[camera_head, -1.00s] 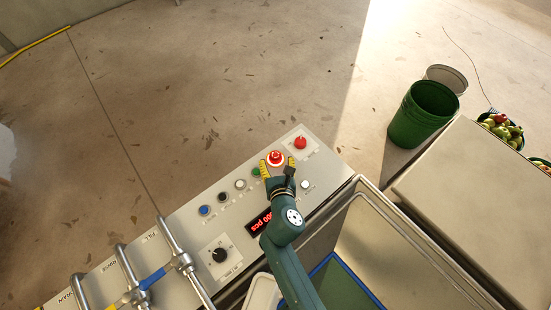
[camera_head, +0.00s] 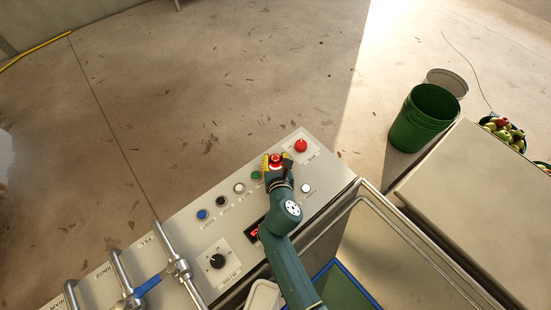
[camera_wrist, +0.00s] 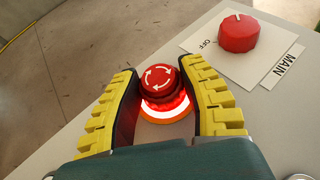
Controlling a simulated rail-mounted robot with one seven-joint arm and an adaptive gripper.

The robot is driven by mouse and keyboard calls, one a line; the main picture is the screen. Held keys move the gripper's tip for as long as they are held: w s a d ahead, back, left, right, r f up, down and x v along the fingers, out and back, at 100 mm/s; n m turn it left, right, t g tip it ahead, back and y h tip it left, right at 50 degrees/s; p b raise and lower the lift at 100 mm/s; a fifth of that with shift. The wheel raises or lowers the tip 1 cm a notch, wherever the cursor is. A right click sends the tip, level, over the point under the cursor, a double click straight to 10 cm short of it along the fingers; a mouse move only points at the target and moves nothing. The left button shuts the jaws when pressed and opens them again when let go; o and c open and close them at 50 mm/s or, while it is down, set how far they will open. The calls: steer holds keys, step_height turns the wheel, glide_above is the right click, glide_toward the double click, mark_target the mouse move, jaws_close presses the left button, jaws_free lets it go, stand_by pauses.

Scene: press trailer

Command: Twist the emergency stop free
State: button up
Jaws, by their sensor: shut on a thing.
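The emergency stop (camera_head: 276,158) is a red mushroom button with white curved arrows on its cap, plain in the wrist view (camera_wrist: 161,80). A lit red-white ring glows round its base. It stands on the grey control panel (camera_head: 181,242), near the far right end. My gripper (camera_head: 275,162) has its two yellow-ribbed fingers on either side of the button and is shut on it. In the wrist view, the left and right fingers flank the cap, which stays visible between them. The exact contact spots are hidden.
A red main switch (camera_wrist: 238,34), labelled MAIN and OFF, sits just beyond the right finger. Green (camera_head: 256,175), white (camera_head: 239,188) and blue (camera_head: 202,214) buttons lie leftward, with a black knob (camera_head: 217,261) nearer.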

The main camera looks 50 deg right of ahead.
steer(key=shift+f+b, duration=0.2)
steer(key=shift+b, duration=0.25)
steer(key=shift+m+g+h+b, duration=0.3)
steer(key=shift+m+g+b, duration=0.05)
steer(key=shift+m+g, duration=0.05)
steer(key=shift+w+f+m+g+h+b, duration=0.1)
steer(key=shift+m+g+h+b, duration=0.4)
steer(key=shift+m+h+b, duration=0.15)
steer(key=m+g+h+b, duration=0.1)
steer(key=m+g+h, duration=0.1)
steer(key=m+g, duration=0.1)
steer(key=shift+m+g+b, duration=0.35)
steer(key=shift+g+b, duration=0.05)
steer(key=shift+g, duration=0.1)
steer(key=shift+m+g+h+b, duration=0.25)
steer(key=shift+m+g+b, duration=0.1)
steer(key=shift+m+g, duration=0.65)
